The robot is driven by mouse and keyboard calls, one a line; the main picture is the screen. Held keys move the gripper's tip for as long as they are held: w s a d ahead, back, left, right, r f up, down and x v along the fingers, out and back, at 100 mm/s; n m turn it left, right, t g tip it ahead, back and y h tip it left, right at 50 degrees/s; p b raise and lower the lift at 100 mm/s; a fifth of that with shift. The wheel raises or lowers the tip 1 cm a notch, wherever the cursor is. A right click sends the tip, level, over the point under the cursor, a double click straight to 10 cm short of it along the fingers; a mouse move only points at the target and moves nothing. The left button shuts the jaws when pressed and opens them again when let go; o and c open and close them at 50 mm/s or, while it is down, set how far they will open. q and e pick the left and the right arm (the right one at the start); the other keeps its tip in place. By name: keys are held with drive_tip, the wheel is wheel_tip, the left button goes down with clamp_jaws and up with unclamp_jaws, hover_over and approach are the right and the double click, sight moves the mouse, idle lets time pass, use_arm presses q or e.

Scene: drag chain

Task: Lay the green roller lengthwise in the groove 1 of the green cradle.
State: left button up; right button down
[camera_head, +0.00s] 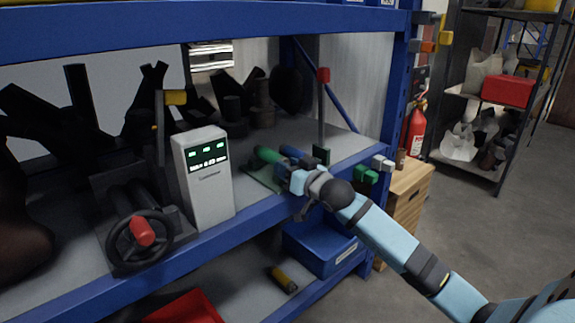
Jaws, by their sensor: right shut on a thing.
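The green roller (268,156) shows as a green cylinder at the right part of the blue shelf, at the tip of my right gripper (287,172). My right gripper is shut on it, though the fingers are small and partly hidden by my wrist. A flat dark green piece (259,178), which looks like the green cradle, lies on the shelf just below and in front of the roller. Its grooves are too small to make out, and I cannot tell whether the roller touches it. A blue cylinder (293,152) is right beside the roller. My left gripper is not in view.
A white display box (204,176) and a black handwheel with a red knob (141,232) stand left on the shelf. A post with a red top (322,110) rises behind my gripper. Green blocks (366,175) sit at the shelf's right edge. A blue bin (318,246) is below.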

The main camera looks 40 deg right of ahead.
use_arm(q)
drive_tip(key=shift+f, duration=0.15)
use_arm(e)
drive_tip(key=shift+f, duration=0.95)
drive_tip(key=c, duration=0.6)
unclamp_jaws()
drive_tip(key=shift+a+r, duration=0.1)
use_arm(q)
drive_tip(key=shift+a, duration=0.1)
use_arm(e)
drive_tip(key=shift+c, duration=0.3)
drive_tip(key=shift+s, duration=0.25)
drive_tip(key=shift+o, duration=0.2)
drive_tip(key=s+d+p, duration=0.1)
drive_tip(key=s+p, duration=0.1)
drive_tip(key=s, duration=0.4)
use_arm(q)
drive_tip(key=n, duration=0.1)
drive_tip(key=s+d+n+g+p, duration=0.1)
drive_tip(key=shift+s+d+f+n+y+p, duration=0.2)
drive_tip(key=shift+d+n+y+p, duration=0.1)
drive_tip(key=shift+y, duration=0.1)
use_arm(e)
drive_tip(key=s+r, duration=0.1)
drive_tip(key=s, duration=0.6)
drive_tip(key=shift+s+r, duration=0.2)
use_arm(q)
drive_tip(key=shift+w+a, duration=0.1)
use_arm(e)
drive_tip(key=shift+a, duration=0.1)
